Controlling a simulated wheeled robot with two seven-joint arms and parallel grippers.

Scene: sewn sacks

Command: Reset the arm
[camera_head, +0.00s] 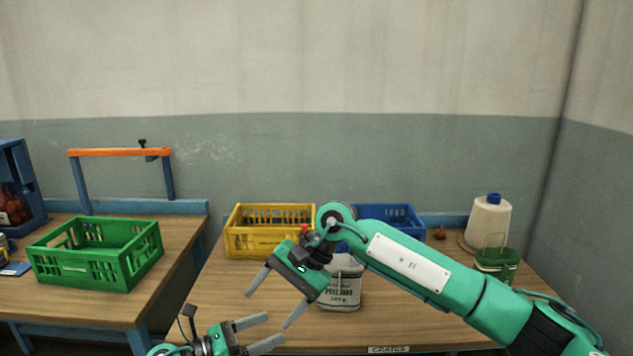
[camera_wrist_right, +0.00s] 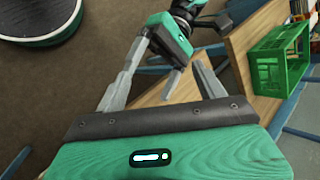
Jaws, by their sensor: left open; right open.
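My right arm reaches in from the right in the head view. Its gripper (camera_head: 271,299) is open and empty, in front of and left of a white sack (camera_head: 343,287) that stands on the table. The arm and gripper hide part of the sack. The right gripper also shows in the right wrist view (camera_wrist_right: 165,80), with its fingers apart and nothing between them. My left gripper (camera_head: 275,331) is low at the bottom of the head view, open and empty, below and close to the right gripper's fingers.
A yellow crate (camera_head: 262,243) and a blue crate (camera_head: 400,213) stand at the back of the right table. A thread cone (camera_head: 487,222) and a green pouch-like item (camera_head: 497,261) are at right. A green crate (camera_head: 95,265) sits on the left table. A gap separates the tables.

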